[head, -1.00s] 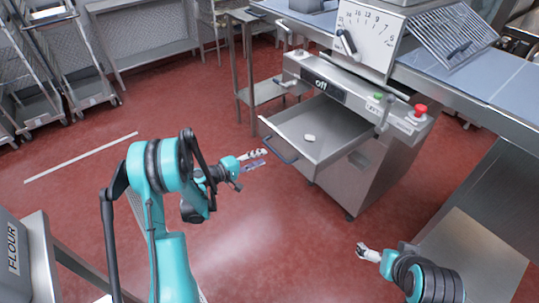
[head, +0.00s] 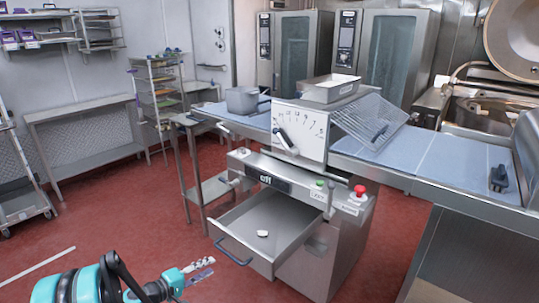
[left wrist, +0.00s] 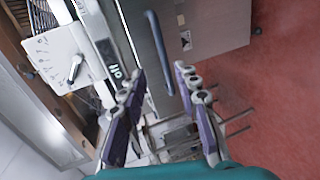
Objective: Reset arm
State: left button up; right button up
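My left gripper (head: 199,271) is at the lower left in the head view, in front of and left of the open drawer. It also shows in the left wrist view (left wrist: 163,118), where its two purple-padded fingers stand apart with nothing between them. The drawer (head: 228,216) of the steel machine is pulled out and a small white object (head: 262,233) lies in it. The drawer handle (left wrist: 160,50) is beyond the fingertips in the left wrist view, apart from them. My right gripper is outside both current views.
The machine has a dial panel (head: 301,131), a red button (head: 359,191) and a wire rack (head: 369,121). A blue-topped counter (head: 450,160) runs to the right. A shelf table (head: 85,155) stands at the left. Red floor (head: 120,225) is clear left of the drawer.

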pick_arm(q)
jog(key=s+d+r+m+g+y, duration=0.45)
jog(key=s+d+r, duration=0.4)
jog(key=s, duration=0.35)
jog(key=s+r+m+y, duration=0.1)
jog(key=s+m+y, duration=0.3)
jog(key=s, duration=1.2)
jog(key=shift+a+m, duration=0.25)
jog(key=shift+m, duration=0.6)
